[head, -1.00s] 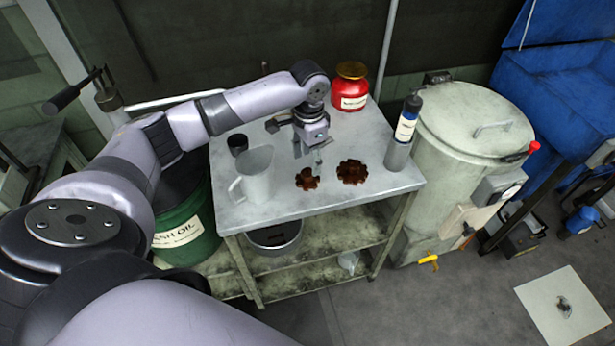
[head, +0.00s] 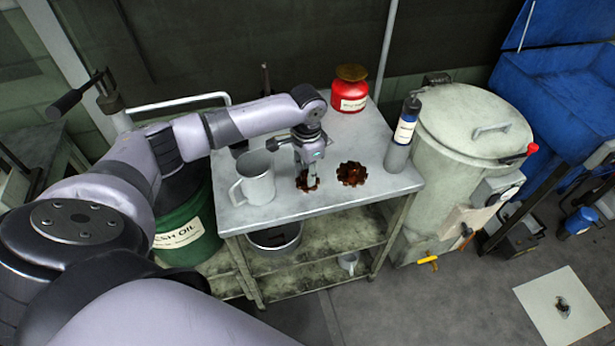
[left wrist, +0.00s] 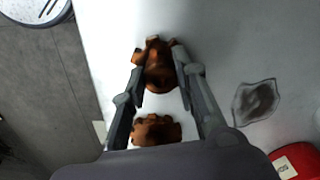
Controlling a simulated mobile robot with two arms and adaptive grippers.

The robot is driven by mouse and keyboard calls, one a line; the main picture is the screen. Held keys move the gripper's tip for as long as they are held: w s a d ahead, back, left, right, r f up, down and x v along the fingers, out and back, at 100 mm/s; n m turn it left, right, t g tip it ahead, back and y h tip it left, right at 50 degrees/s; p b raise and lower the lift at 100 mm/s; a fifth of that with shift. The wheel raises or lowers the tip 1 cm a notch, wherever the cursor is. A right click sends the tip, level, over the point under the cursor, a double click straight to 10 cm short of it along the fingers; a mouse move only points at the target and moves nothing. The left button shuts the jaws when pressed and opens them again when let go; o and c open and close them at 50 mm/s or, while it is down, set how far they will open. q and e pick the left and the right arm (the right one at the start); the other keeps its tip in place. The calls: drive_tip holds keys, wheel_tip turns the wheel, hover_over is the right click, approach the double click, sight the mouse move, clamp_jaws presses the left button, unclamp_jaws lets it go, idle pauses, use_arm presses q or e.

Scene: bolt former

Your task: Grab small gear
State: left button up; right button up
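The small gear (head: 308,187), brown and toothed, lies on the metal table (head: 262,211) near its front. A larger brown gear (head: 352,174) lies just right of it. My left gripper (head: 308,180) points down over the small gear, its fingers apart and hiding part of it. In the left wrist view the small gear (left wrist: 159,68) shows between the fingertips (left wrist: 160,66). I cannot tell whether both fingers touch it. The larger gear (left wrist: 157,129) shows nearer the palm, partly hidden by it. My right gripper is in neither view.
A grey pitcher (head: 256,180) stands left of the gripper. A grey-blue bottle (head: 400,145) stands at the right table edge and a red can (head: 349,95) at the back. A large pale drum (head: 470,140) stands right of the table.

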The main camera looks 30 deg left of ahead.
use_arm(q)
clamp_jaws()
drive_tip(key=shift+r, duration=0.1)
idle(0.4)
